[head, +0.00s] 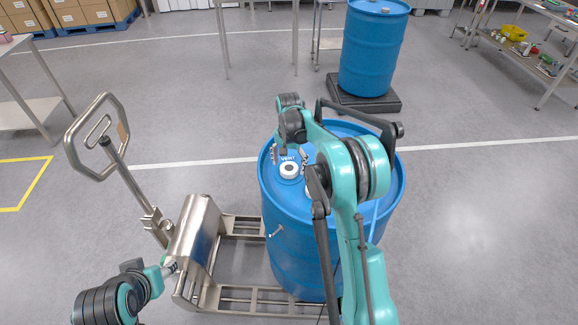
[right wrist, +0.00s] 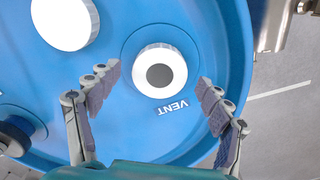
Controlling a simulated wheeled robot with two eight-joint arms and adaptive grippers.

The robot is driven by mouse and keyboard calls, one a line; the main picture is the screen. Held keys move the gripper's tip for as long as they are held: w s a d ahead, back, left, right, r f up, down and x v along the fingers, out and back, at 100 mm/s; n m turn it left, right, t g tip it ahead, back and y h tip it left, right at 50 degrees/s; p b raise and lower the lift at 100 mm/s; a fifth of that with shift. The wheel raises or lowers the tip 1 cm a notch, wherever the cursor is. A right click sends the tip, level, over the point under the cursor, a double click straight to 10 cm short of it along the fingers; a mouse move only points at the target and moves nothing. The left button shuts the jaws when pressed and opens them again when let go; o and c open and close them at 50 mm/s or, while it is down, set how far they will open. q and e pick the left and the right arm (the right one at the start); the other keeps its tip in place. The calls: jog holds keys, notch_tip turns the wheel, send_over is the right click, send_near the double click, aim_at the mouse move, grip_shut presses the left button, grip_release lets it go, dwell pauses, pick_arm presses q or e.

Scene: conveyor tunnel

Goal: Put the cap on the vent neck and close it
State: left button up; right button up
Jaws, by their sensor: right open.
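The vent neck (right wrist: 160,72) is a white ring with a dark grey round centre beside the word VENT on the blue drum's lid. In the head view the vent neck (head: 289,170) is near the drum's left rim. I cannot tell whether the grey centre is an opening or part of a cap; no separate cap is clear. My right gripper (right wrist: 160,78) is open, its fingertips to either side of the neck in the picture, with no visible contact. In the head view my right gripper (head: 291,155) is over the lid. My left gripper (head: 170,268) is at lower left; its jaws are unclear.
A white disc (right wrist: 65,20) and a dark fitting (right wrist: 15,138) are on the lid. Another blue drum (head: 372,50) stands behind on a black platform (head: 363,102). Open floor lies to the right.

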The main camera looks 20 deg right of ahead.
aim_at(289, 168)
notch_tip(289, 168, up, 11)
dwell(0.3)
jog(key=shift+s+r, duration=0.1)
jog(key=s+a+r+n+t, duration=0.2)
jog(key=s+r, duration=0.1)
jog(key=s, duration=0.5)
jog(key=s+a+r+n+t, duration=0.2)
jog(key=s+r, duration=0.2)
jog(key=s, duration=0.4)
jog(key=s+a+f+n+t, duration=0.1)
jog(key=s+f+n, duration=0.1)
jog(key=s, duration=0.5)
jog(key=s+a+f+n+t, duration=0.1)
jog(key=s+f, duration=0.3)
jog(key=s, duration=0.4)
jog(key=shift+f+n+t, duration=0.4)
jog(key=shift+n+t, duration=0.2)
jog(key=shift+n, duration=0.3)
jog(key=shift+a, duration=0.1)
